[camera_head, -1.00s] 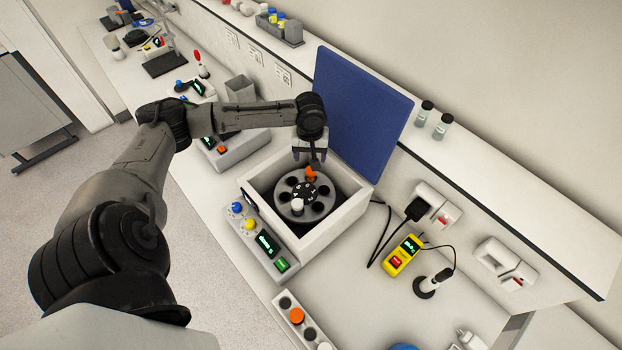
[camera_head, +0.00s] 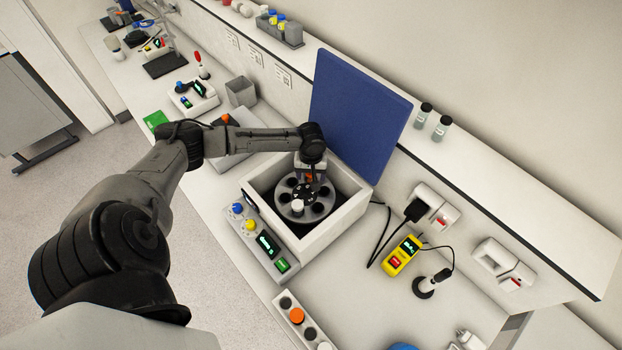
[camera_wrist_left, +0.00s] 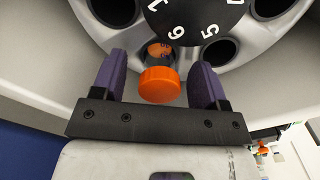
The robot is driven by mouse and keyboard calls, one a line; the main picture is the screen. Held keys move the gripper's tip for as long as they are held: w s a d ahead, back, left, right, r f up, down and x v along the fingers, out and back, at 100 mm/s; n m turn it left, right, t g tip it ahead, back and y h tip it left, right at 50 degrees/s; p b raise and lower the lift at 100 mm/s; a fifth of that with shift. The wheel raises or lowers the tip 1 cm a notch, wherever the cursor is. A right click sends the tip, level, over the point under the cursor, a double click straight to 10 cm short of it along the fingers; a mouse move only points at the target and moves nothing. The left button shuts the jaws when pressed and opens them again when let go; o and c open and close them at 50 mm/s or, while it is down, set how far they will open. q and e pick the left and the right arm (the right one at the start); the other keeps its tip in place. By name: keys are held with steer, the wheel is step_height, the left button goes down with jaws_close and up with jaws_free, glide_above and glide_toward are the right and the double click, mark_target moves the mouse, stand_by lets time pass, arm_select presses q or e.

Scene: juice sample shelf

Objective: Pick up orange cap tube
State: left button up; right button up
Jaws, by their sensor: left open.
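The orange cap tube (camera_wrist_left: 159,86) stands in the centrifuge rotor (camera_wrist_left: 236,55). In the left wrist view its orange cap lies between the two purple fingers of my left gripper (camera_wrist_left: 160,80), with a gap on both sides. My left gripper (camera_head: 309,181) is open and reaches down into the centrifuge (camera_head: 334,225). In the head view it mostly hides the orange cap. A white-capped tube (camera_head: 297,207) stands in the near side of the rotor. My right gripper is not in view.
The centrifuge's blue lid (camera_head: 357,115) stands open behind my gripper. The chamber walls surround the rotor closely. A rack with another orange cap (camera_head: 297,315) lies at the front. A yellow meter (camera_head: 402,255) is to the right.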

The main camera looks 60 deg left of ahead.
arm_select(q)
steer(key=shift+c, duration=0.3)
steer(key=c, duration=1)
steer(key=shift+o, duration=0.2)
step_height(320, 180, up, 10)
steer(key=shift+b, duration=0.3)
